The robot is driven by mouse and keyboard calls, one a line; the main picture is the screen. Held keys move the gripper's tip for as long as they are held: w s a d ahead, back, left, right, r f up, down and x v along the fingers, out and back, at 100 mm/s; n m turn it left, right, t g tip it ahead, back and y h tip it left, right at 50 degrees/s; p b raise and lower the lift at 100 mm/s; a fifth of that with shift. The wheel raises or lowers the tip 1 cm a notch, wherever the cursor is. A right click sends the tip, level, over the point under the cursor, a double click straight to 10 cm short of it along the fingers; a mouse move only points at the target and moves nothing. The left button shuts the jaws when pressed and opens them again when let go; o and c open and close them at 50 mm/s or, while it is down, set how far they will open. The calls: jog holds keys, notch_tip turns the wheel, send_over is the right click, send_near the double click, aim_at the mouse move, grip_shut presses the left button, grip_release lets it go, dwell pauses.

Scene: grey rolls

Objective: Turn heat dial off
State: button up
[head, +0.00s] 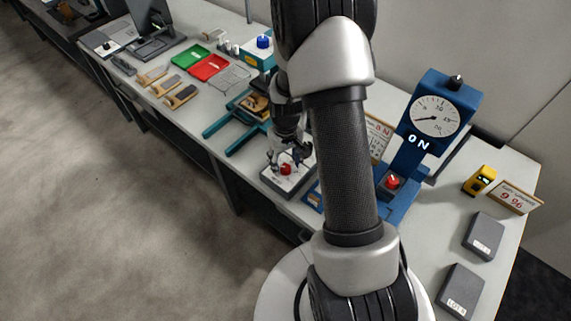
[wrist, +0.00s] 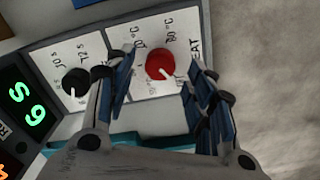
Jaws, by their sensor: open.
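In the head view the red dial (head: 286,169) sits on a low box (head: 277,181) near the table's front edge. My gripper (wrist: 160,76) is open, one finger on each side of the red dial; I cannot tell whether either touches it. In the head view my gripper (head: 282,157) is right at the dial, partly covering the box.
A black time dial (wrist: 75,82) and green-digit display (wrist: 20,105) are left of the red dial. A teal frame (head: 227,126) stands left of my gripper. A blue gauge stand (head: 459,93) reading ON, with another red knob (head: 392,181), is to the right.

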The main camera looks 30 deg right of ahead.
aim_at(286, 167)
notch_tip(286, 167, up, 10)
dwell(0.3)
jog(key=shift+f, duration=0.1)
